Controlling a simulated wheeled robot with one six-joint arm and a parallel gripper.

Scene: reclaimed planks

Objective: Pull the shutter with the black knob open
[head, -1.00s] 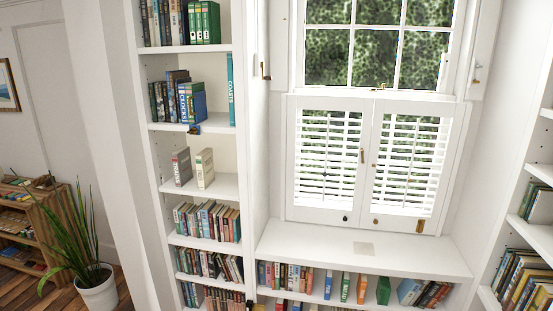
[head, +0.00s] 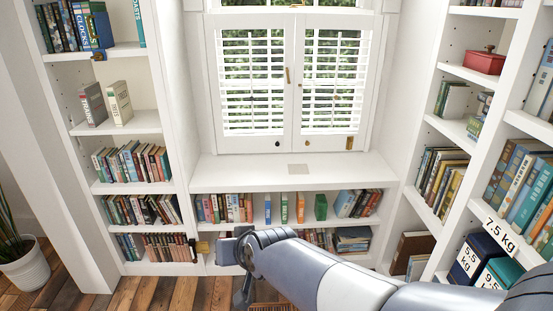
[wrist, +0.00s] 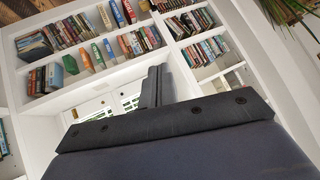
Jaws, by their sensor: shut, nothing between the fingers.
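The left shutter (head: 252,82), a white louvred panel below the window, has a small black knob (head: 278,143) on its bottom rail. It looks closed, flush with the right shutter (head: 333,80), which has a lighter knob (head: 306,140). My gripper (head: 228,250) is low in front of the shelves under the sill, well below and apart from the black knob. In the wrist view its dark fingers (wrist: 157,70) are together with nothing between them.
A white sill (head: 240,175) with a pale square patch (head: 298,170) juts out below the shutters. A brass latch (head: 347,142) sits on the right shutter.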

